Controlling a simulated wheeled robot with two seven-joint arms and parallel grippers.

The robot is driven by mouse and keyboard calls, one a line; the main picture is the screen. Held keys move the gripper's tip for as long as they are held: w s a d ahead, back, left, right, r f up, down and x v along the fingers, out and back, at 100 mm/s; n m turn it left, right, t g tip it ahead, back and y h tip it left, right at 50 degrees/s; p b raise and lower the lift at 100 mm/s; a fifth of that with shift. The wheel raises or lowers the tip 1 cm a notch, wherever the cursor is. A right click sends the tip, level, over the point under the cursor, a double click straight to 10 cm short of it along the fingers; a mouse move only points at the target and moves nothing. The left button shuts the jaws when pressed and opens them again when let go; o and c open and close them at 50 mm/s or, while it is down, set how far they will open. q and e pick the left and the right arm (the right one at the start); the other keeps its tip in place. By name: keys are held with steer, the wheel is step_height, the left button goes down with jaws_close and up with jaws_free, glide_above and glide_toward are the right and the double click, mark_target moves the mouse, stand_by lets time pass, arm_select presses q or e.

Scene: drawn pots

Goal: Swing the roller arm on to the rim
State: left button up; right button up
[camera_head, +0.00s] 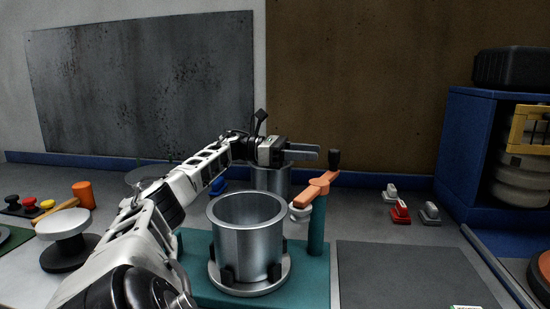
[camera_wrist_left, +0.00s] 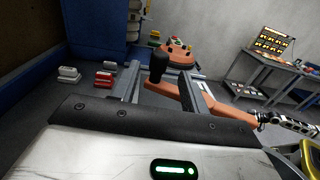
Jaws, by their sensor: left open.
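A grey metal pot (camera_head: 248,243) stands upright in a round holder with dark clamps on a teal base (camera_head: 312,285). The orange roller arm (camera_head: 318,187) sits on a teal post (camera_head: 317,228) to the right of the pot. Its pale roller (camera_head: 300,214) is beside the rim's right edge; I cannot tell whether they touch. A black knob (camera_head: 334,159) stands upright on the arm's far end. My left gripper (camera_head: 317,153) is open beside the knob. In the left wrist view the knob (camera_wrist_left: 160,62) shows between the open fingers (camera_wrist_left: 166,78). My right gripper is not in view.
Another metal pot (camera_head: 271,180) stands behind, partly hidden by my left arm. Small red and grey blocks (camera_head: 400,211) lie at the right rear, near a blue cabinet (camera_head: 462,140). A dark grey mat (camera_head: 410,275) right of the base is mostly bare.

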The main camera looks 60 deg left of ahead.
arm_select(q)
steer(key=v, duration=0.9)
steer(key=shift+s+a, duration=0.15)
